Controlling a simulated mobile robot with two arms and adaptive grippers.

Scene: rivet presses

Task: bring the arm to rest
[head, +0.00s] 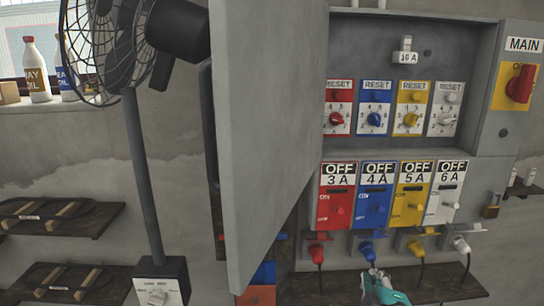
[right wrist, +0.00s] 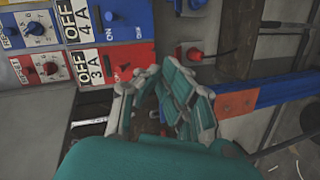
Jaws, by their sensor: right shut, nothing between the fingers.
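My right gripper (head: 384,287) shows at the bottom of the head view, below the blue 4 A column of the electrical panel (head: 488,122). It is shut and empty, and its fingers (right wrist: 168,108) fill the middle of the right wrist view. In that view the red 3 A switch (right wrist: 121,68) lies just beyond and left of the fingers, and I cannot tell how close they are to it. My left gripper is not in view.
The grey cabinet door (head: 265,130) stands open at the panel's left. Colored plugs, such as the red plug (head: 317,250), sit below the switches. A fan (head: 160,35) stands at the left, near wall shelves (head: 60,228). The main switch (head: 519,84) is at the far right.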

